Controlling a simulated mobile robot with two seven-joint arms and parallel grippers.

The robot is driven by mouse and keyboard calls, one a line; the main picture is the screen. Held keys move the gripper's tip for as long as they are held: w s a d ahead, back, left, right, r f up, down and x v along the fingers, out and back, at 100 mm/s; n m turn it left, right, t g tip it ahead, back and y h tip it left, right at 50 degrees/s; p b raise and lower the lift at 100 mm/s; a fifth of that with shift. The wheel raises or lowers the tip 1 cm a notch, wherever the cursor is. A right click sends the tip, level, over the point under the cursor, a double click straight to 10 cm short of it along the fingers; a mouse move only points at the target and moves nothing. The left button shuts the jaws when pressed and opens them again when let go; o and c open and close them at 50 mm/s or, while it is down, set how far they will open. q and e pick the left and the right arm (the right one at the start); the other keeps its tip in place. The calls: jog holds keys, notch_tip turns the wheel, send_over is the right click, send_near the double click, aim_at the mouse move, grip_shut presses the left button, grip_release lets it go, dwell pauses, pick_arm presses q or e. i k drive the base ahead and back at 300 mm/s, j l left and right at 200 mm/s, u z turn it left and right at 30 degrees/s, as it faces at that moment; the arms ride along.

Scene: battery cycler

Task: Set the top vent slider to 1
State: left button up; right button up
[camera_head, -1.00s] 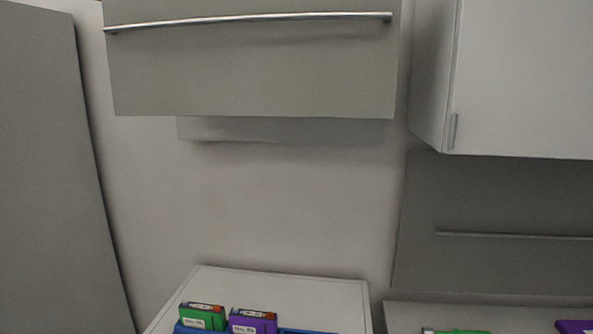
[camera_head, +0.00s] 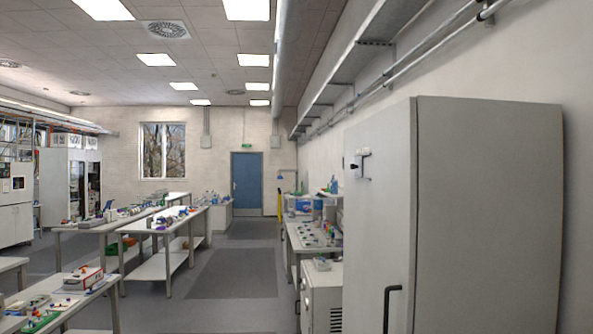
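A tall grey cabinet (camera_head: 485,215) stands close on the right, with a dark vertical handle (camera_head: 391,308) low on its door. A small light fitting with a dark knob (camera_head: 354,170) sits high on the cabinet's narrower left face; whether it is the vent slider I cannot tell. No slider scale or number can be read. Neither of my grippers shows in this view.
White benches (camera_head: 160,258) with small items stand on the left. A grey floor aisle (camera_head: 236,275) runs clear toward a blue door (camera_head: 246,181). A lower white cabinet (camera_head: 318,285) and a bench line the right side.

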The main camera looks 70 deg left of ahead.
aim_at(357, 166)
jog(key=u, duration=1.9)
jog(key=i+z, duration=0.1)
jog(key=z, duration=0.6)
jog(key=i+j+z, duration=0.45)
jog(key=j, duration=0.15)
jog(key=j+z, duration=0.25)
jog(key=i+j, duration=0.15)
jog(key=j, duration=0.2)
jog(key=i+j+z, duration=0.15)
jog(key=j, duration=0.6)
jog(key=i+z, duration=0.05)
jog(key=i, duration=0.05)
